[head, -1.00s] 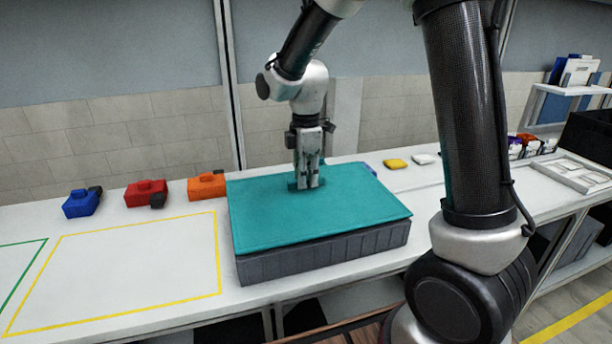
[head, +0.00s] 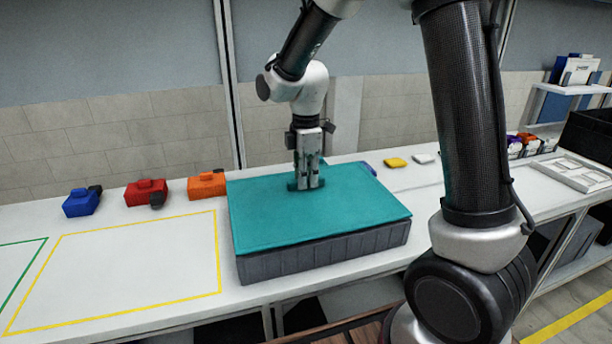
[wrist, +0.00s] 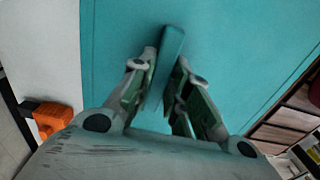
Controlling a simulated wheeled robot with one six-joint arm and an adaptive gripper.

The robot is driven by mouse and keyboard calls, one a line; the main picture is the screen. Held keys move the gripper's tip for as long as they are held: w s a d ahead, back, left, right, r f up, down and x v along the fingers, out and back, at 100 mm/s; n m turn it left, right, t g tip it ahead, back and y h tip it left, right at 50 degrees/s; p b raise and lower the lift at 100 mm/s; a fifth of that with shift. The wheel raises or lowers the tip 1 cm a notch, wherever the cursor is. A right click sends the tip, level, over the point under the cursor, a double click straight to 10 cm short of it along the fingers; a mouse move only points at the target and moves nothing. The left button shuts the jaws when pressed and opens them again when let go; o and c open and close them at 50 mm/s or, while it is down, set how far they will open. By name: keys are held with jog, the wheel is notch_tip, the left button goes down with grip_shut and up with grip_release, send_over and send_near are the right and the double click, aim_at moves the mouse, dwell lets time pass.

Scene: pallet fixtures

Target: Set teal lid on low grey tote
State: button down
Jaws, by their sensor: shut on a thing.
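The teal lid (head: 285,215) is a flat rectangular panel lying over the low grey tote (head: 325,253) on the white bench. In the head view its edges roughly line up with the tote's walls; whether it is fully seated cannot be told. My gripper (head: 307,185) points down at the lid's middle, shut on its raised teal handle. The wrist view shows the handle (wrist: 172,50) between the two fingers (wrist: 165,95), with the lid's surface (wrist: 230,50) behind. The tote's inside and rim are hidden under the lid.
Blue (head: 81,203), red (head: 147,193) and orange (head: 207,186) blocks stand at the back left. A yellow-outlined area (head: 120,270) left of the tote is empty. A yellow item (head: 396,162) lies at the back right, and a white tray (head: 575,173) further right.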

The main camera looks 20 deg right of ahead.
jog(key=shift+f, duration=0.45)
jog(key=c, duration=1.3)
grip_release()
notch_tip(320, 180, up, 12)
